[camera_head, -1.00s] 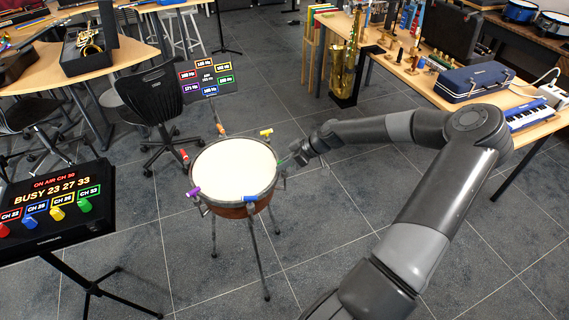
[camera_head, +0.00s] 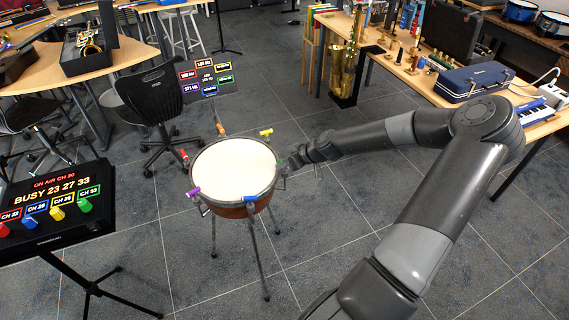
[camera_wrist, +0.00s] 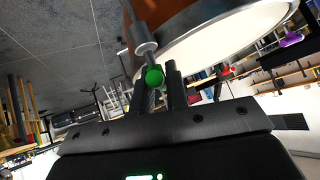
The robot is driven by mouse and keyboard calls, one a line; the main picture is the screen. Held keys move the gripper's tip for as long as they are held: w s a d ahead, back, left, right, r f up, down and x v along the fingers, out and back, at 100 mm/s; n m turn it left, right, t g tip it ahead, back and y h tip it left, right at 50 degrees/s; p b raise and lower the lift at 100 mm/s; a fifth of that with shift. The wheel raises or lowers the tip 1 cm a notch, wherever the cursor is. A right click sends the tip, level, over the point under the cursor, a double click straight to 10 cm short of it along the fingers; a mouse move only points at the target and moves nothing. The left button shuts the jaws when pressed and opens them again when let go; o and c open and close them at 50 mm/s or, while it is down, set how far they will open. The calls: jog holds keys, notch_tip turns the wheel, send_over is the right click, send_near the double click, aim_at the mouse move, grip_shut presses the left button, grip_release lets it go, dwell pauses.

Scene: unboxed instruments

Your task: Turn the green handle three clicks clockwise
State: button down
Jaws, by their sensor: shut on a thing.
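A round drum (camera_head: 233,168) with a cream skin and a brown shell stands on thin legs, with coloured handles around its rim. The green handle (camera_head: 279,163) is at the drum's right side, mostly hidden by my gripper (camera_head: 290,161). In the wrist view the green handle's round end (camera_wrist: 154,76) shows at the fingers of my gripper (camera_wrist: 160,80), below a grey metal rod at the drum's rim. The gripper is shut on the green handle. The handle's exact turn angle cannot be told.
Blue (camera_head: 251,199), purple (camera_head: 194,191), red (camera_head: 184,156), orange (camera_head: 220,129) and yellow (camera_head: 266,133) handles ring the drum. A dark panel (camera_head: 208,78) with coloured readings stands behind it. A black stand with coloured knobs (camera_head: 50,205) is at left. A saxophone (camera_head: 345,65) stands behind.

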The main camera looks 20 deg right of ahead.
jog(key=m+t+h, duration=0.1)
jog(key=m+h, duration=0.1)
jog(key=m, duration=0.1)
jog(key=m+t+h, duration=0.1)
jog(key=m+h, duration=0.1)
jog(key=m, duration=0.1)
jog(key=shift+h, duration=0.3)
jog(key=m+h, duration=0.2)
jog(key=m, duration=0.1)
jog(key=m+h, duration=0.3)
jog(key=shift+w+r+m+g, duration=0.1)
jog(key=shift+m+g, duration=0.2)
jog(key=shift+m, duration=0.1)
jog(key=m+g+h, duration=0.1)
jog(key=m+h, duration=0.1)
jog(key=m, duration=0.2)
jog(key=shift+g+h, duration=0.4)
jog(key=shift+m+g+h, duration=0.7)
jog(key=shift+m+g, duration=0.1)
jog(key=shift+m, duration=0.5)
jog(key=shift+d+m, duration=0.1)
jog(key=shift+m, duration=0.2)
jog(key=c, duration=1.4)
grip_release()
jog(key=shift+c, duration=0.2)
